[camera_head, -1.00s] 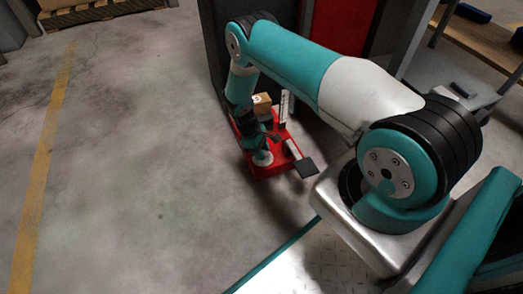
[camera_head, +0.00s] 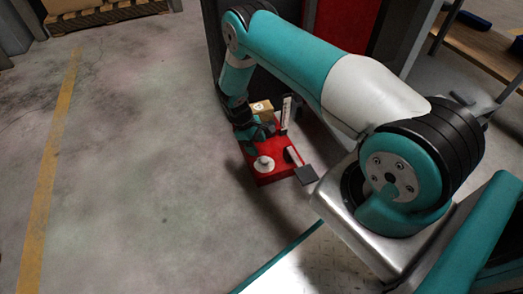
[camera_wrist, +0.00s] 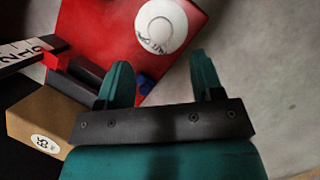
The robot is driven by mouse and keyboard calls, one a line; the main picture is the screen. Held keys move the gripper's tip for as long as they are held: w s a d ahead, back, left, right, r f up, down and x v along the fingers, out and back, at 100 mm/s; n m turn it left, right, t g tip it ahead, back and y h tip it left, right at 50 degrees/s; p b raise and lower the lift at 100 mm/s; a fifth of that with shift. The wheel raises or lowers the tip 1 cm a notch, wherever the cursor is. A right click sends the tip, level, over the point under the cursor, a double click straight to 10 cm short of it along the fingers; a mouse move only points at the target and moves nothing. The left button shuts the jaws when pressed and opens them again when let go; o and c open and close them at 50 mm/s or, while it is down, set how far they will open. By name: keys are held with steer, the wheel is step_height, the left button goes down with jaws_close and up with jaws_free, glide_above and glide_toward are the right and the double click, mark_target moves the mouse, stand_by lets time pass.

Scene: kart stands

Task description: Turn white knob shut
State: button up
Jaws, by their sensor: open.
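The white knob (camera_head: 264,164) is a round disc on the red base (camera_head: 268,179), near its front left in the head view. In the wrist view the white knob (camera_wrist: 161,26) is at the top, with small dark lettering on its lower part and a faint circle in its middle. My gripper (camera_wrist: 160,66) is open, with two teal fingers apart and nothing between them. The knob lies beyond the fingertips, apart from them. In the head view my gripper is mostly hidden by my wrist, behind the knob.
A cardboard box (camera_head: 261,111) stands at the back of the red base, beside a white upright marked strip (camera_head: 286,112). A dark square plate (camera_head: 306,174) sticks out at right. A small blue part (camera_wrist: 146,84) shows near my left finger. Open floor lies left.

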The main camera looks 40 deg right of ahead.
steer(key=p+v, duration=0.3)
steer(key=v, duration=0.7)
steer(key=shift+w+r, duration=0.1)
steer(key=s+a+r+t+y+p, duration=0.15)
steer(key=a+r, duration=0.25)
steer(key=r, duration=0.6)
steer(key=s+a+r+y, duration=0.1)
steer(key=s+a+r, duration=0.3)
steer(key=r, duration=0.6)
steer(key=s+a+r+t+y+p, duration=0.1)
steer(key=a+r, duration=0.4)
steer(key=r, duration=0.6)
steer(key=s+a+r+y+p, duration=0.1)
steer(key=s+a+r, duration=0.1)
steer(key=s+r, duration=0.45)
steer(key=s+a+r+n+t+y+p, duration=0.1)
steer(key=s+a+r, duration=0.15)
steer(key=s, duration=0.65)
steer(key=s+a+r+y+p, duration=0.1)
steer(key=s+a+r, duration=0.1)
steer(key=s+r, duration=0.4)
step_height(320, 180, up, 36)
steer(key=p, duration=3.7)
steer(key=shift+s, duration=0.35)
